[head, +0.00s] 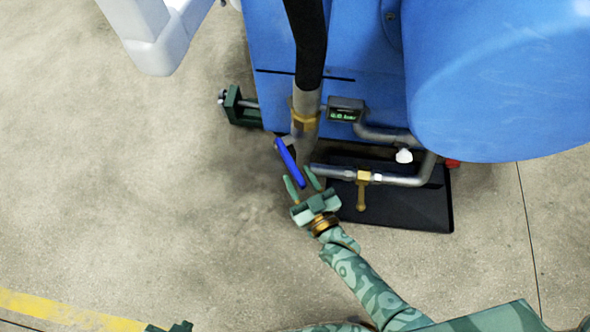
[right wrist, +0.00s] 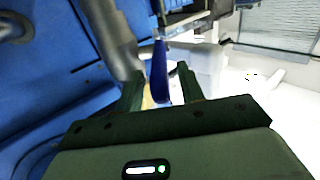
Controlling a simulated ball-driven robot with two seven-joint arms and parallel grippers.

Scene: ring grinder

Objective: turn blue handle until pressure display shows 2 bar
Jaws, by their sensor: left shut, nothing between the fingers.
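The blue handle (head: 290,162) sits on a pipe at the lower front of the blue machine, slanting down to the right. It also shows in the right wrist view (right wrist: 159,70), between the fingers with a gap on each side. My right gripper (head: 301,177) is open, its fingertips at the handle's lower end. The pressure display (head: 345,115) is a small dark box with green digits; the reading is too small to tell surely. My left gripper (head: 169,328) shows only in part at the bottom edge; its fingers are hardly visible.
The blue machine (head: 360,60) fills the upper right. A brass valve (head: 363,186) on a grey pipe and a black base plate (head: 400,210) lie right of my right gripper. A green bracket (head: 240,107) juts out at left. The concrete floor at left is clear.

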